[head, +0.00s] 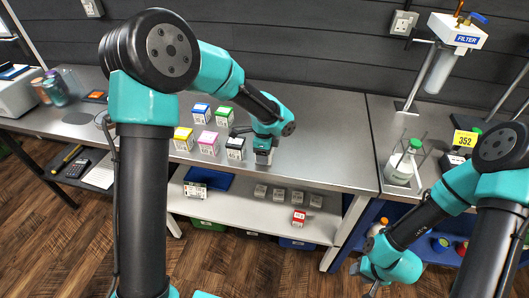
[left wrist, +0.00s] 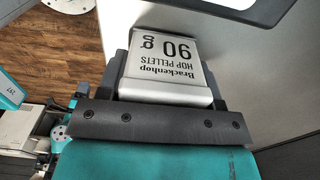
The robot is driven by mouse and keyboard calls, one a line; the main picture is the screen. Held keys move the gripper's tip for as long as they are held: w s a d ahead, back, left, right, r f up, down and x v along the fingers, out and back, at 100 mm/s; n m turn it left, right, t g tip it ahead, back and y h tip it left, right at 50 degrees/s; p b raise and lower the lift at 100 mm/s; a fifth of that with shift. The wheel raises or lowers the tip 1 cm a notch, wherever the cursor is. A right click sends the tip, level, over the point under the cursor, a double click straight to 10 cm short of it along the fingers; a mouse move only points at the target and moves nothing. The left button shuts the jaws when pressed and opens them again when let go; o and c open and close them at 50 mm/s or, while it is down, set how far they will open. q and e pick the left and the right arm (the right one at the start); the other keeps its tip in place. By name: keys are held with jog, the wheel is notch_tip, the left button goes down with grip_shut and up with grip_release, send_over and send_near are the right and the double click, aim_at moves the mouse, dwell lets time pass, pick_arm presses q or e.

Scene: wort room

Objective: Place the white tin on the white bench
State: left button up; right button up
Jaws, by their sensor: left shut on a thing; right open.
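My left gripper (head: 263,153) is shut on a pale silver-white tin (left wrist: 165,62). Its face reads "Brackenhop Hop Pellets 90 g" in the left wrist view. In the head view the tin (head: 263,158) shows just below the gripper, over the front part of the grey metal-looking bench top (head: 325,135). I cannot tell whether it touches the bench. No bench in view looks plainly white; a pale shelf (head: 250,212) runs below the top. My right gripper (head: 371,284) is open at the lower right, away from the bench top, and looks empty.
Left of the held tin stand yellow (head: 183,139), pink (head: 208,142), black (head: 235,148), blue (head: 201,113) and green (head: 224,116) tins. A red tin (head: 298,217) and several grey ones are on the shelf. A green-capped bottle (head: 402,163) stands right. The bench top right of the tin is clear.

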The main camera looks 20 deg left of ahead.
pick_arm(q)
jog(key=o, duration=1)
jog(key=shift+f, duration=0.15)
notch_tip(320, 180, up, 12)
jog(key=shift+r, duration=0.2)
dwell(0.4)
